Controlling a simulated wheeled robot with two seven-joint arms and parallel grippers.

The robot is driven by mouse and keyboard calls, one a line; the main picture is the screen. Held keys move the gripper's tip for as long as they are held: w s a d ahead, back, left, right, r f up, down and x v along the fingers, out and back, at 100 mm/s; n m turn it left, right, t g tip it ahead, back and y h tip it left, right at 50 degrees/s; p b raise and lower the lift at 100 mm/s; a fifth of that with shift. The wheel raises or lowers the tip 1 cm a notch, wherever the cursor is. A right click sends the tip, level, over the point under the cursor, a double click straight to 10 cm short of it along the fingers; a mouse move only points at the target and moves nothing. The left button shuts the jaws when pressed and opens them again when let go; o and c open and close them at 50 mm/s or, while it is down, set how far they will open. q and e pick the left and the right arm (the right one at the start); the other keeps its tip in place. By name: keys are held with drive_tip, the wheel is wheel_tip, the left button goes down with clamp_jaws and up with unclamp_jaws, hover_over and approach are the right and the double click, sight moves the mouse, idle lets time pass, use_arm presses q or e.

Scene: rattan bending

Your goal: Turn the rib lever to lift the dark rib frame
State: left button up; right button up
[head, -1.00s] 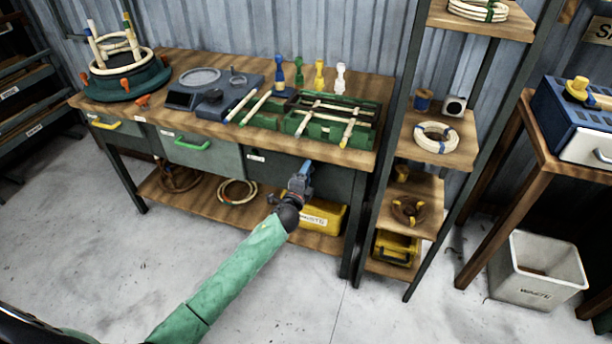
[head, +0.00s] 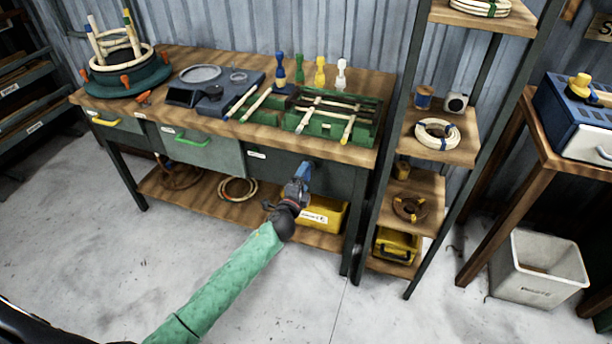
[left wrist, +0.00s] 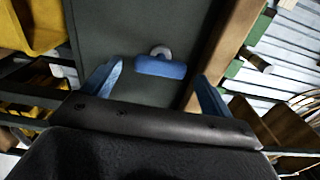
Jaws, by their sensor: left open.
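A green bench jig (head: 362,127) stands at the right end of the workbench, with pale rods and dark bars across it. These dark bars look like the dark rib frame (head: 335,104). I cannot make out the rib lever for certain in the head view. My left gripper (head: 303,174) is below the jig, in front of the dark drawer front. In the left wrist view its two blue fingers (left wrist: 160,78) are open and apart. A blue bar handle (left wrist: 160,67) on a dark panel shows between and beyond them, with a gap. My right gripper is not in view.
The workbench (head: 265,133) has a round green former (head: 125,83) at the left. Colored pegs (head: 320,72) stand behind the jig. A yellow bin (head: 330,212) sits on the lower shelf. A shelf rack (head: 440,152) stands close on the right. The floor before the bench is clear.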

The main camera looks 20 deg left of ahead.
use_arm(q)
drive_tip(key=s, duration=0.3)
drive_tip(key=shift+s, duration=0.4)
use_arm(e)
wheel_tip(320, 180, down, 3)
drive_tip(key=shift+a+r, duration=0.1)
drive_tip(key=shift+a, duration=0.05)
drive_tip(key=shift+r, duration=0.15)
